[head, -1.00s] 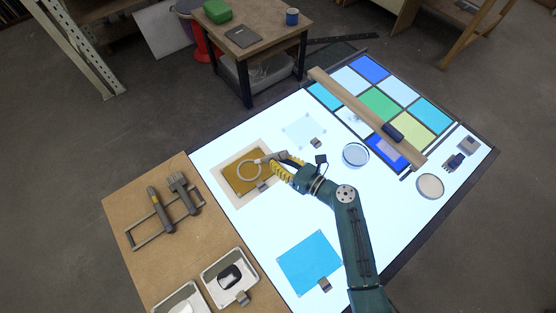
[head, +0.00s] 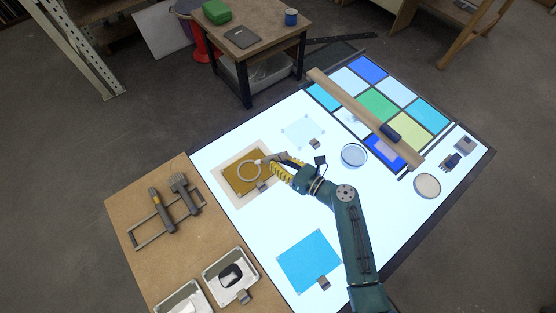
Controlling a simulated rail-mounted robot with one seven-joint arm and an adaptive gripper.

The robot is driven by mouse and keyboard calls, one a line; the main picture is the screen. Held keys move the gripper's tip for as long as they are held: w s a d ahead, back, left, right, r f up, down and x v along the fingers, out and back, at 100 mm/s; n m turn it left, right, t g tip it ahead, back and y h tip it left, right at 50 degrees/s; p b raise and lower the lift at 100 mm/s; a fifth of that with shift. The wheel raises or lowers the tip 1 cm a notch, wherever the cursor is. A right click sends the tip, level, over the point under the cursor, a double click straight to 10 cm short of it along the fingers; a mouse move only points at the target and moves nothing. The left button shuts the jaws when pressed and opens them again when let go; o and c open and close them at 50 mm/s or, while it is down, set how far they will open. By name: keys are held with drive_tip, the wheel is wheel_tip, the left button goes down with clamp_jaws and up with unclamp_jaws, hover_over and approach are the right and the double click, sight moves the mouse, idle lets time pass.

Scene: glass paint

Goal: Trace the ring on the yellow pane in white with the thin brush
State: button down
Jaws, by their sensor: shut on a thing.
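The yellow pane (head: 239,185) looks amber-brown and lies on a pale sheet on the lit table. A pale ring (head: 240,173) shows on it; how much of it is white paint is too small to tell. My gripper (head: 272,161) is low at the pane's right side, beside the ring. It is shut on a slim grey thing, seemingly the thin brush (head: 265,159), whose tip points left toward the ring. The yellow fingers hide part of it, and I cannot tell whether the tip touches the glass. A small grey block (head: 262,185) sits at the pane's lower edge.
Two other brushes (head: 180,185) lie on a rack at left. White trays (head: 206,271) stand below them. A blue pane (head: 301,274), round glass dishes (head: 354,145) and a wooden bar (head: 350,103) over a coloured panel share the table. Clear lit surface lies below the yellow pane.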

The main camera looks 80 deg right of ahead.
sight(277, 155)
drive_tip(key=shift+f, duration=0.2)
drive_tip(key=shift+f, duration=0.3)
idle(0.5)
drive_tip(key=shift+w, duration=0.15)
drive_tip(key=shift+x, duration=0.95)
wheel_tip(277, 155, up, 5)
drive_tip(key=p, duration=0.6)
drive_tip(key=shift+r, duration=0.2)
drive_tip(key=shift+f, duration=0.15)
